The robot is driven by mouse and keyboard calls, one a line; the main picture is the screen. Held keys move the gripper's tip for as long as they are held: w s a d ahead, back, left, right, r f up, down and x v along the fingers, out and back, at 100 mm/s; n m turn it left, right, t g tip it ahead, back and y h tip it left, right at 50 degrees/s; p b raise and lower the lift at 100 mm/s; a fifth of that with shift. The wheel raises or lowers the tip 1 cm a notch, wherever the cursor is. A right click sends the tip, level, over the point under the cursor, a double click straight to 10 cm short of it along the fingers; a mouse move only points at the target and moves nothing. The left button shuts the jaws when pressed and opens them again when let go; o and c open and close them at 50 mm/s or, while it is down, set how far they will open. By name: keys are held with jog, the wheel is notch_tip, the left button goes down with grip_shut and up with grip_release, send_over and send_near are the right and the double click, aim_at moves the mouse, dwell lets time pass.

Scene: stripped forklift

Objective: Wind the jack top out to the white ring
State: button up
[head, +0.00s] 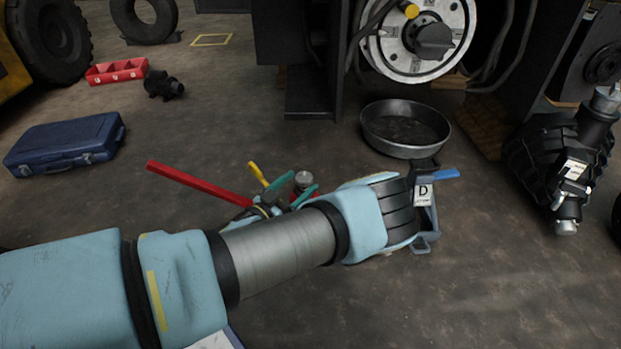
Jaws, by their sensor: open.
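The jack shows only in part behind my forearm: a round silver top (303,177) above a small patch of red body (298,192). My gripper (304,181) has two teal fingers, apart, one on each side of the silver top. I cannot tell whether they touch it. A long red bar (195,182) slopes up to the left from beside my gripper, and a short yellow handle (258,174) stands near it. The lower jack is hidden by my arm. I cannot make out a white ring.
A round metal pan (405,128) lies below the wheel hub (418,42). A grey frame with a D tag (423,195) and blue handle is beside my wrist. A blue case (66,143) and red tray (116,71) lie left. A dark tagged part (565,160) stands right.

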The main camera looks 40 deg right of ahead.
aim_at(309, 173)
jog(key=d, duration=0.1)
jog(key=d+b, duration=0.1)
jog(key=d, duration=0.2)
jog(key=shift+w+d+f, duration=0.1)
jog(key=shift+w+d, duration=0.05)
jog(key=shift+w, duration=0.2)
jog(key=shift+w+d+b, duration=0.15)
jog(key=shift+d+b, duration=0.25)
jog(key=shift+d, duration=0.2)
jog(key=shift+c, duration=0.4)
jog(key=c, duration=1.3)
jog(key=shift+r, duration=0.25)
jog(key=shift+t+p, duration=0.3)
jog(key=shift+p, duration=0.2)
